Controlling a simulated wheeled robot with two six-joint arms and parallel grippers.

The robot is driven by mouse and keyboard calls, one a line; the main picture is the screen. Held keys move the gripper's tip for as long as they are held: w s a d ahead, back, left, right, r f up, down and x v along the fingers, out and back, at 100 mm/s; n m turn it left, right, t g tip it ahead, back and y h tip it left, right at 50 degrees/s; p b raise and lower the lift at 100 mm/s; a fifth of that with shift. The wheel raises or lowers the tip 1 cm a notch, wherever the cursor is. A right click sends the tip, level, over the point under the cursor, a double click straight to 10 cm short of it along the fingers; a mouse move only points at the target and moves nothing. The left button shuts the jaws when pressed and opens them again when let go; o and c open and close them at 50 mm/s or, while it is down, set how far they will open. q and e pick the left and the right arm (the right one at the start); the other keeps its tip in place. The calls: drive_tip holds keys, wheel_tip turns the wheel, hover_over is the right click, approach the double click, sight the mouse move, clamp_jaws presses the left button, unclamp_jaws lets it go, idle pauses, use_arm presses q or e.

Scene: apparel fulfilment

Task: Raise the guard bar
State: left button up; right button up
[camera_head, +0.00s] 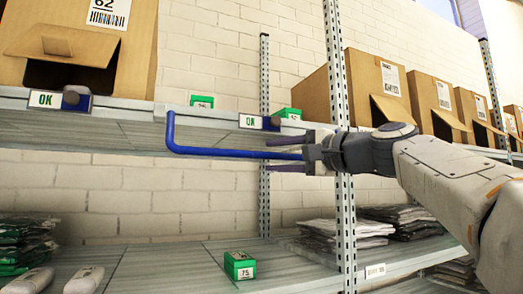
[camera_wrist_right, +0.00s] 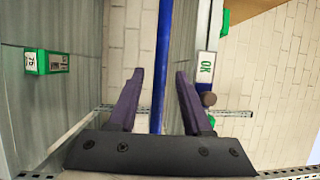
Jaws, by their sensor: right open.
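The blue guard bar (camera_head: 220,152) shows in the head view. Its short left leg rises to the upper shelf's front edge, and its long part runs roughly level just below that edge. My right gripper (camera_head: 272,154) is at the bar's right part, with one purple finger above and one below it. In the right wrist view the bar (camera_wrist_right: 163,60) passes between the two spread fingers (camera_wrist_right: 160,75), with gaps on both sides. The gripper is open and the bar's right end is hidden by it. My left gripper is not in view.
The upper shelf (camera_head: 130,112) holds cardboard boxes (camera_head: 122,60) and small green boxes. A metal upright (camera_head: 340,200) stands close to my right arm. The lower shelf (camera_head: 170,266) holds a green box (camera_head: 239,265) and folded packs. The space left of the gripper is clear.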

drive_tip(key=shift+p+x, duration=0.7)
drive_tip(key=shift+x, duration=1.45)
clamp_jaws()
drive_tip(key=shift+w, duration=0.1)
